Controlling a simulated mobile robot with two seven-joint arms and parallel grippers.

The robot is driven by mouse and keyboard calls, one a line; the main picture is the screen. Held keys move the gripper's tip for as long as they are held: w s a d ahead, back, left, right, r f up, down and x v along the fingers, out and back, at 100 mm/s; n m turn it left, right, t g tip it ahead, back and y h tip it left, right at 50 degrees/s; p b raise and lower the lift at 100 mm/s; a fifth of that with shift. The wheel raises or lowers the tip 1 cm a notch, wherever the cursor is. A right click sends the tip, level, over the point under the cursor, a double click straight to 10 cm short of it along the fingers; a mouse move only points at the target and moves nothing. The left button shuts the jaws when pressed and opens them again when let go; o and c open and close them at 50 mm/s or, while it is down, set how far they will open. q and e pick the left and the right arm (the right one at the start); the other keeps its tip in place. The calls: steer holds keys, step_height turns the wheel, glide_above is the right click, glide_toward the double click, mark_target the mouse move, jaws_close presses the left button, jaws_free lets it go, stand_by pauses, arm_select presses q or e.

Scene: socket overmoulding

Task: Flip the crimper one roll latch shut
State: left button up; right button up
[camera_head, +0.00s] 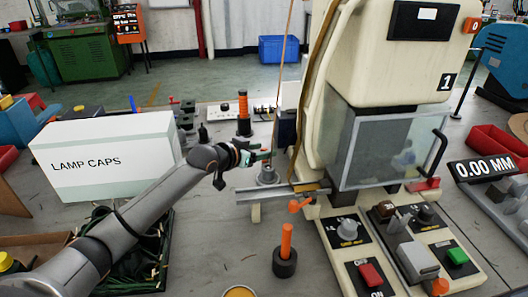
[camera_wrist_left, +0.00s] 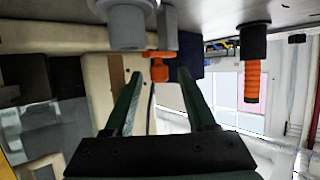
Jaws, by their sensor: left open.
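Crimper one (camera_head: 405,45) is the cream machine marked "1" at right of centre in the head view. An orange lever (camera_head: 298,204) sits at its front left edge, below a metal rail (camera_head: 262,194). My left gripper (camera_head: 262,154) is open and empty, left of the machine, above a grey round post (camera_head: 267,174). In the left wrist view, an orange latch-like part (camera_wrist_left: 158,66) shows between and beyond the open fingertips (camera_wrist_left: 146,73), beside a grey cylinder (camera_wrist_left: 127,28). I cannot tell whether this is the same orange lever. Nothing is gripped.
A white "LAMP CAPS" box (camera_head: 105,157) stands left, beside my left arm. An orange-handled tool (camera_head: 243,112) stands behind the gripper; an orange peg (camera_head: 286,245) stands in front. A control panel (camera_head: 395,240) lies right. Some bench is clear between the box and machine.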

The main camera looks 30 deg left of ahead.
arm_select(q)
steer(key=shift+w+d+f, duration=0.15)
steer(key=shift+w+f, duration=0.05)
steer(key=shift+w, duration=0.3)
jaws_close()
stand_by(0.3)
